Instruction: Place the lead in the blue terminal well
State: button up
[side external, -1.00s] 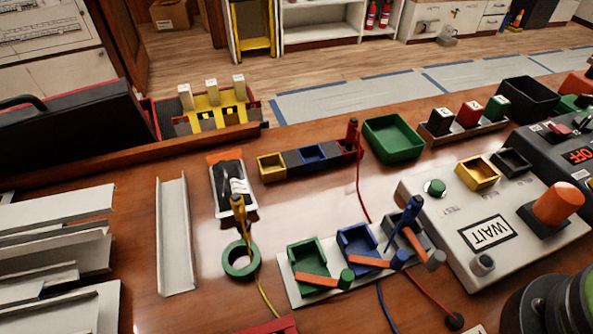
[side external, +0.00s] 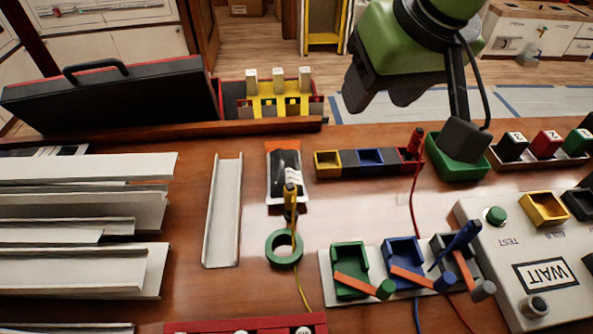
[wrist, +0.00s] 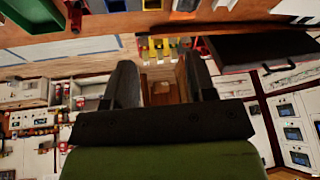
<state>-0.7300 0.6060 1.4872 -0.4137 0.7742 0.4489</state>
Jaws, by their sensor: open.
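Three leads show in the side external view. The blue lead (side external: 459,243) leans in the grey box of the front block, the yellow lead (side external: 290,200) stands by the green ring, and the red lead (side external: 416,139) stands at the red well. A blue well (side external: 370,158) sits mid-strip, between yellow and red wells; it also shows in the wrist view (wrist: 186,5). Another blue box (side external: 403,252) with an orange lever is in the front block. My gripper (side external: 415,118) is open and empty, high at the back; its spread fingers show in the wrist view (wrist: 160,78).
A green tray (side external: 474,173) lies below my gripper. A WAIT panel (side external: 545,275) stands at right, with a row of coloured blocks (side external: 545,147) behind. White channels (side external: 80,220) fill the left. A black lidded case (side external: 110,105) and yellow rack (side external: 280,100) stand at back.

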jog(key=n, duration=0.2)
send_near(291, 186)
notch_tip(291, 186, down, 2)
jog(key=w, duration=0.1)
jog(key=x, duration=0.4)
jog(key=shift+w+a+f, duration=0.1)
jog(key=shift+w+f, duration=0.05)
jog(key=shift+f, duration=0.05)
jog(key=shift+x, duration=2.85)
jog(key=shift+a, duration=0.1)
jog(key=shift+c, duration=0.2)
grip_shut()
